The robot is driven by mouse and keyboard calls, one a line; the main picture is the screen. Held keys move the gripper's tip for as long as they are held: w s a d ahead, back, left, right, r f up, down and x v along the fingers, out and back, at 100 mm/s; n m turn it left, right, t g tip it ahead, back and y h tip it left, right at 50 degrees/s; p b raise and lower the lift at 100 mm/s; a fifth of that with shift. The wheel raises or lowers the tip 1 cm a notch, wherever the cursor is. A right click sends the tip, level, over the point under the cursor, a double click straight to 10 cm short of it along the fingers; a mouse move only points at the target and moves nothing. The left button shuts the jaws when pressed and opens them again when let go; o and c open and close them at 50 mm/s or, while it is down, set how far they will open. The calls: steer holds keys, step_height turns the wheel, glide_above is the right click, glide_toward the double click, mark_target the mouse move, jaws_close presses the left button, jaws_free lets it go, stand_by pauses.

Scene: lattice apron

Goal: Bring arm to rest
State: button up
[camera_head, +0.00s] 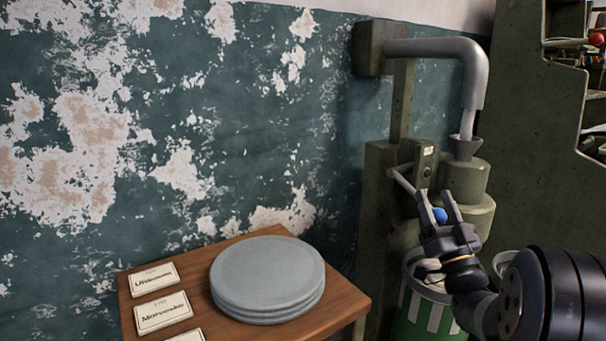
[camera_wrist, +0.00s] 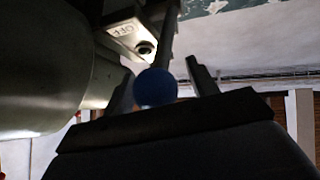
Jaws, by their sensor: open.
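My gripper (camera_head: 434,195) is open at the right of the head view, in front of a green machine. A blue ball knob (camera_head: 440,215) shows between its two fingers. In the wrist view the blue knob (camera_wrist: 155,87) is between the spread fingers (camera_wrist: 158,72), with visible gaps at both sides. A lever rod (camera_head: 402,182) joins the knob to the machine's switch box (camera_head: 425,163). In the wrist view the box's plate (camera_wrist: 132,38) reads OFF. My dark arm reaches in from the lower right.
A wooden table (camera_head: 345,298) holds a stack of grey plates (camera_head: 268,275) and several name cards (camera_head: 163,311). A green-and-white striped bin (camera_head: 418,318) stands below the machine, close to my arm. A grey pipe (camera_head: 440,47) bends down into a funnel (camera_head: 465,147). A peeling wall is behind.

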steer(key=shift+s+d+r+n+g+p, duration=0.15)
steer(key=shift+r+g+p, duration=0.4)
steer(key=shift+p, duration=0.7)
steer(key=shift+s+a+r+n+g+p, duration=0.1)
steer(key=shift+r+n+g+p, duration=0.15)
steer(key=shift+r+p, duration=0.7)
step_height(320, 180, up, 2)
steer(key=n+g+p, duration=0.1)
steer(key=g+p, duration=0.1)
steer(key=p, duration=0.6)
steer(key=shift+g+y+p, duration=0.3)
steer(key=shift+y+p, duration=0.1)
steer(key=p, duration=0.2)
steer(key=r+g+p, duration=0.1)
steer(key=p, duration=0.1)
steer(key=r+n+p, duration=0.1)
steer(key=p, duration=0.1)
steer(key=shift+w+r+g+h+p, duration=0.15)
steer(key=shift+w+g+h+p, duration=0.15)
steer(key=shift+g+p, duration=0.1)
steer(key=p, duration=0.2)
steer(key=r+g+p, duration=0.1)
steer(key=p, duration=0.1)
steer(key=r+n+g+p, duration=0.1)
steer(key=p, duration=0.1)
steer(key=shift+w+a+p, duration=0.3)
steer(key=shift+p, duration=0.1)
